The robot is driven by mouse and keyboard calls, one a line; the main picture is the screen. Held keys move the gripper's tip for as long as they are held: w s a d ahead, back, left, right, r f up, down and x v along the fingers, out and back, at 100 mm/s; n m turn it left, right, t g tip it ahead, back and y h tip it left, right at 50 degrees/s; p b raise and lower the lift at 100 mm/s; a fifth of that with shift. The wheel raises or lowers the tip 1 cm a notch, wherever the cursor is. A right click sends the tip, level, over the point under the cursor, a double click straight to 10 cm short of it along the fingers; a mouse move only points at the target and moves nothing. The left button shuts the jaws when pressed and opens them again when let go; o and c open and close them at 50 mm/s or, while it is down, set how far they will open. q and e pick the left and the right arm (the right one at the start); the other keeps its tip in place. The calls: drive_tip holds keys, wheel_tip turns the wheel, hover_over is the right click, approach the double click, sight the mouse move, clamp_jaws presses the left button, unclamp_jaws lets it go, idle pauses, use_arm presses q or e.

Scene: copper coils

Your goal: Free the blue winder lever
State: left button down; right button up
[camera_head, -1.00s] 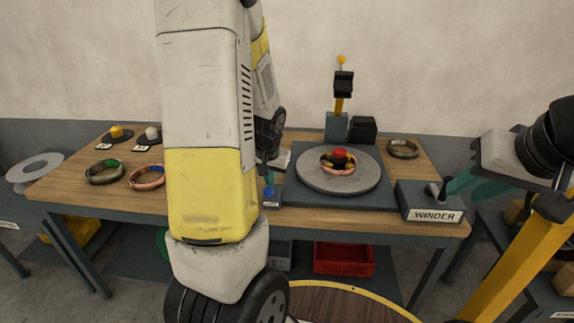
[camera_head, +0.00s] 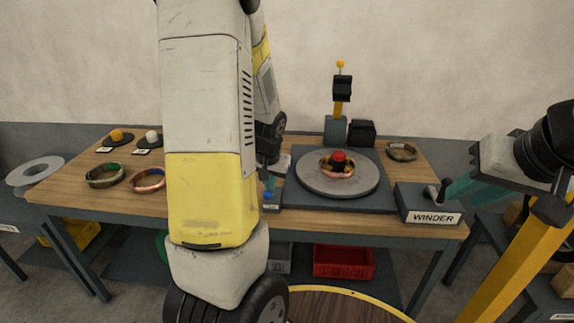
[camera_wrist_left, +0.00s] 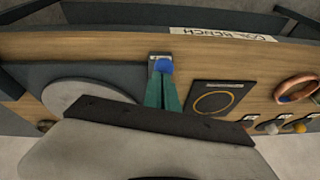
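The blue knob (camera_head: 268,195), which seems to be the blue lever, stands on a small dark base with a pale label at the table's front edge, left of the winder turntable. It also shows in the left wrist view (camera_wrist_left: 164,66). My left gripper (camera_head: 269,182) points down just above the knob. In the wrist view its teal fingers (camera_wrist_left: 162,88) lie close together and overlap the knob; contact is unclear. My right gripper (camera_head: 450,190) is beside the grey crank handle (camera_head: 434,194) of the box labelled WINDER (camera_head: 430,213); its finger gap is hidden.
The round grey turntable (camera_head: 310,178) carries a copper coil (camera_head: 325,170) with a red-topped hub. Two coils (camera_head: 105,176) (camera_head: 147,181) lie at the left, another (camera_head: 402,151) at the back right. A post with a yellow knob (camera_head: 340,65) rises behind the turntable.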

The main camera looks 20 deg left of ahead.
use_arm(q)
drive_tip(key=s+d+v, duration=0.1)
drive_tip(key=v, duration=1)
drive_tip(key=shift+s+f, duration=0.15)
drive_tip(key=s+d+r+m+t+h, duration=0.1)
drive_tip(key=s+d+r+t+h, duration=0.1)
drive_tip(key=s+d+r, duration=0.9)
drive_tip(key=shift+s+d+r+h, duration=0.2)
drive_tip(key=shift+s+d+h, duration=0.15)
drive_tip(key=shift+s+h, duration=0.55)
